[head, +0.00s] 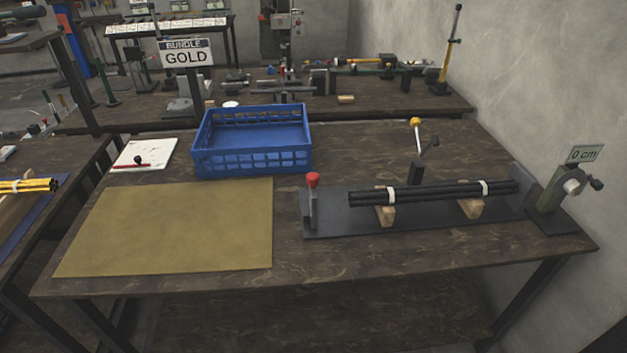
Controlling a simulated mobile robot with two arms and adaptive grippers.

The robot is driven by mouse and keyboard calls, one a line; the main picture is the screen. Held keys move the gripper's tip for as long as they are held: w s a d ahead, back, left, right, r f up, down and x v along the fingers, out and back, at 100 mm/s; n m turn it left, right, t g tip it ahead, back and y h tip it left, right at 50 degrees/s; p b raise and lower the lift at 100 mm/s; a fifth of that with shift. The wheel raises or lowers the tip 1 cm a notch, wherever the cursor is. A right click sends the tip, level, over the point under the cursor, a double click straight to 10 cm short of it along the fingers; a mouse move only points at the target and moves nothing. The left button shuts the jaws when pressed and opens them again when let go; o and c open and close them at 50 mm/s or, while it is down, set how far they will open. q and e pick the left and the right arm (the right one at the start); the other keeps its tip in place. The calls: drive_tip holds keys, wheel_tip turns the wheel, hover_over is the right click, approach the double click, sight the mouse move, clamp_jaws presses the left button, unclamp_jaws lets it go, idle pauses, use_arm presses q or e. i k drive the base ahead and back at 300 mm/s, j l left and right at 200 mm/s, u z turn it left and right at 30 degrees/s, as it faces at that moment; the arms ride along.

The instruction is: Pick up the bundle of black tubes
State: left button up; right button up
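The bundle of black tubes (432,194) lies level across two wooden blocks (385,215) on a dark metal fixture plate (410,226), on the right half of the table. Two white bands (391,194) wrap it, one near each end. Its right end comes close to the upright plate at the fixture's right side; I cannot tell if they touch. Neither of my grippers shows in the head view.
A red-knobbed stop (312,200) stands left of the bundle, a yellow-knobbed lever (415,137) behind it. A crank with a "0 cm" sign (585,154) is at right. A blue crate (252,160) stands behind a bare gold mat (170,228). The table front is clear.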

sight(421, 193)
drive_tip(key=l+z, duration=0.2)
drive_tip(key=z, duration=0.2)
drive_tip(key=i+l+z, duration=0.1)
drive_tip(key=z, duration=0.25)
drive_tip(key=l, duration=0.1)
